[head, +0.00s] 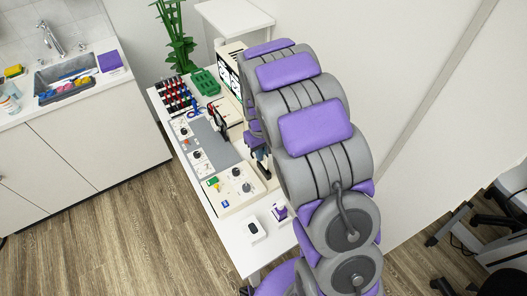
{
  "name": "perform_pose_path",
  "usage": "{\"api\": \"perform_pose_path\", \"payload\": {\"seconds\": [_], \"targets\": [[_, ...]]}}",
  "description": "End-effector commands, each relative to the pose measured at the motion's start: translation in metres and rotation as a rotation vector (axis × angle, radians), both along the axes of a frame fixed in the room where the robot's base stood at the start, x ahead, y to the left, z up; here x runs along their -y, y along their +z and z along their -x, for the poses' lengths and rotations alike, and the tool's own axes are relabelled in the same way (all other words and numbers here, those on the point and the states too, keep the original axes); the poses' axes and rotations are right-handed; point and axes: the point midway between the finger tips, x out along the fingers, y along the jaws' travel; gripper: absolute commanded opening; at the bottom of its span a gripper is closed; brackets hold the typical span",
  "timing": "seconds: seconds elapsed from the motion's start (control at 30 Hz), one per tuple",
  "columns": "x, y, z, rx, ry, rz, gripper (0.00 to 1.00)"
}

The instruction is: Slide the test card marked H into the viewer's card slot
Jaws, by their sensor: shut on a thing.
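My gripper (263,165) shows only in part, low beside my big grey and purple arm, over the right side of the white table (233,238). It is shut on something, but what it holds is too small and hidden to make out. Near it lies a cream panel (240,178) with dark round knobs. A small blue square (225,203) with a pale mark sits at the panel's front left, and a small green and yellow piece (212,182) behind it. I cannot read an H anywhere, nor tell which part is the viewer's card slot.
A grey panel (210,142) with knob boxes, a rack of coloured items (178,97), a green tray (204,82) and a screen (229,75) fill the table's back. A white device (254,229) lies at the front. A sink counter (105,47) stands left; the floor between is clear.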

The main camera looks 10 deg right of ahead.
Motion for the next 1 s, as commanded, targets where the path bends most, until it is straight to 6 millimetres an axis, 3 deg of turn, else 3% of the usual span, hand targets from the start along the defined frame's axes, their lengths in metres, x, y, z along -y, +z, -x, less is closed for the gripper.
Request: {"api": "perform_pose_path", "payload": {"seconds": [1.0], "targets": [[0.012, 0.000, 0.000, 0.000, 0.002, -0.001, 0.00]]}}
